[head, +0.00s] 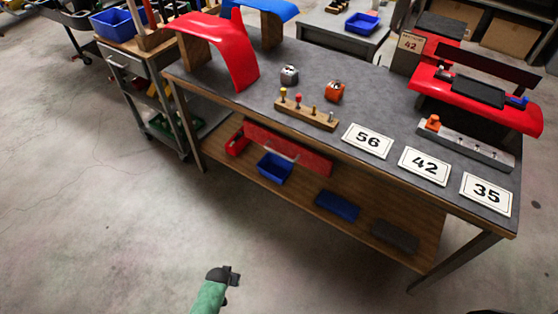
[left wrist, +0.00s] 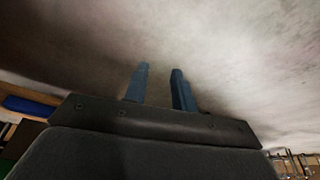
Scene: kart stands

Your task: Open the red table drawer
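The red drawer front (head: 300,155) shows under the grey-topped table (head: 225,98), with a pale handle on its face. It looks pushed in, but I cannot tell exactly. My left gripper (head: 230,276) is low in the head view, in front of the table and well apart from the drawer. In the left wrist view its two blue fingers (left wrist: 161,82) stand apart with nothing between them, over bare floor. My right gripper is in neither view.
Below the drawer, the wooden shelf (head: 290,195) holds a blue bin (head: 274,169), a red bin (head: 237,143) and flat dark items. Number cards, knobs and red body panels (head: 222,50) lie on the tabletop. A cart (head: 150,95) stands left. The floor in front is clear.

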